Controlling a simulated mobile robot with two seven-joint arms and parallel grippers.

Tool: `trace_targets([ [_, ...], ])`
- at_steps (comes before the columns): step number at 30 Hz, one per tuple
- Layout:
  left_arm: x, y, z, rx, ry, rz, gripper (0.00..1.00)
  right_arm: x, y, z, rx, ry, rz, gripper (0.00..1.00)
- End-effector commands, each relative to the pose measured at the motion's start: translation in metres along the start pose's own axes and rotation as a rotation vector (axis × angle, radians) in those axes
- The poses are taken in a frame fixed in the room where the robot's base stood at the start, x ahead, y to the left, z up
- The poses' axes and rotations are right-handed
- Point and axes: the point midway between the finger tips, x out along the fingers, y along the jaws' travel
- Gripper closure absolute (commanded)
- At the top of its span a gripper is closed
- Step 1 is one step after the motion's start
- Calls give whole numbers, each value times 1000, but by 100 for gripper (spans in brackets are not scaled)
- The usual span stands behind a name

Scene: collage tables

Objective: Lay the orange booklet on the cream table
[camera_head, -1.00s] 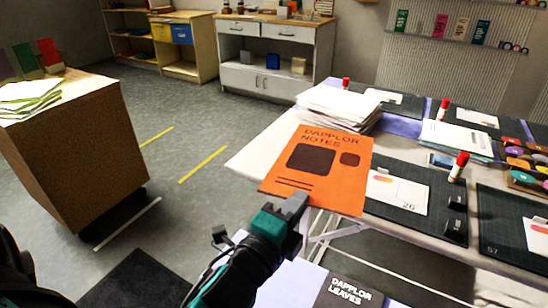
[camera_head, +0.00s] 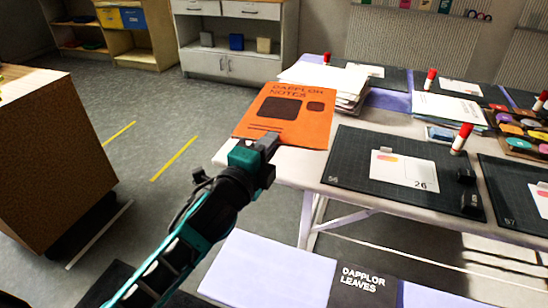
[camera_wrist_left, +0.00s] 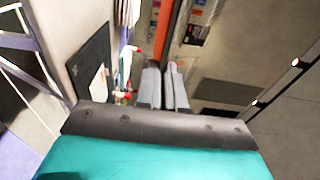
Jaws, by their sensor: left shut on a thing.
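The orange booklet (camera_head: 290,123), with "DAPPLOR NOTES" and dark squares on its cover, is in the grasp of my left gripper (camera_head: 268,146). The gripper is shut on its near edge. In the head view the booklet covers the left end of the cream table (camera_head: 300,168), cover up; I cannot tell whether it touches the top. In the left wrist view the booklet (camera_wrist_left: 166,30) shows nearly edge-on as an orange strip beyond the closed fingers (camera_wrist_left: 166,86). My right gripper is not in view.
A white paper stack (camera_head: 328,78) stands just behind the booklet. A dark cutting mat (camera_head: 350,150) with a card lies to its right. Red-capped glue sticks (camera_head: 461,138) stand farther right. A lavender surface (camera_head: 265,268) with a dark "DAPPLOR LEAVES" panel (camera_head: 362,285) is in front.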

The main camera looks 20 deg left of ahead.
Motion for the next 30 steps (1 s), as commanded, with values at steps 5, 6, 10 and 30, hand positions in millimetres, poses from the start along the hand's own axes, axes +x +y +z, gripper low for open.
trace_targets([
  [5, 41, -5, 31, 16, -37, -7, 100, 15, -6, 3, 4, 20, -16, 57],
  [6, 47, -8, 37, 15, -46, -7, 100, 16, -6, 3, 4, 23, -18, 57],
  [10, 58, -14, 51, 13, -69, -4, 100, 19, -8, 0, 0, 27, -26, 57],
  [30, 60, 130, 55, 9, -77, -2, 100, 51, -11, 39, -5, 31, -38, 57],
])
